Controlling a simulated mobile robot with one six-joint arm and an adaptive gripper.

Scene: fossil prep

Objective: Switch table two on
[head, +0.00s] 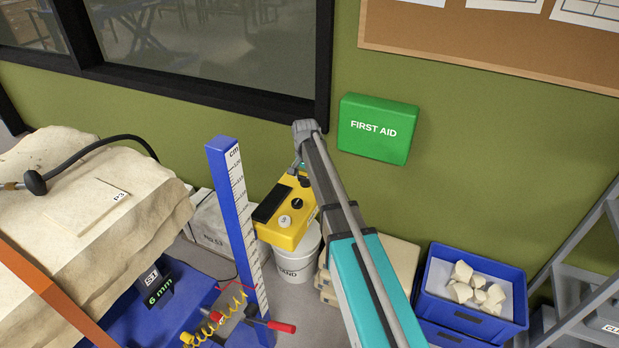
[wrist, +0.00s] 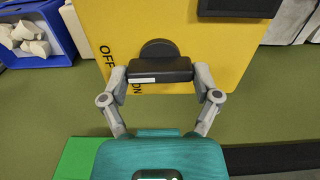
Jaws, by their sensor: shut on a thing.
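A yellow control box (head: 283,228) hangs near the middle of the head view, with a black knob and a round pale label on its face. Its yellow panel (wrist: 210,45) fills the top of the wrist view, with OFF and ON printed along its edge. A black switch handle (wrist: 158,50) sticks out from this panel, its bar lying across the picture. My gripper (wrist: 160,82) is shut on this handle, a finger at each end of the bar. In the head view my gripper (head: 303,172) is at the box's far side, and its fingertips are mostly hidden.
A blue column with a cm scale (head: 238,220) stands just left of the box. A stone block (head: 100,200) lies further left. A white bucket (head: 297,262) is below the box. A blue crate of pale stones (head: 470,315) is at the right. A green first aid box (head: 378,130) hangs on the wall.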

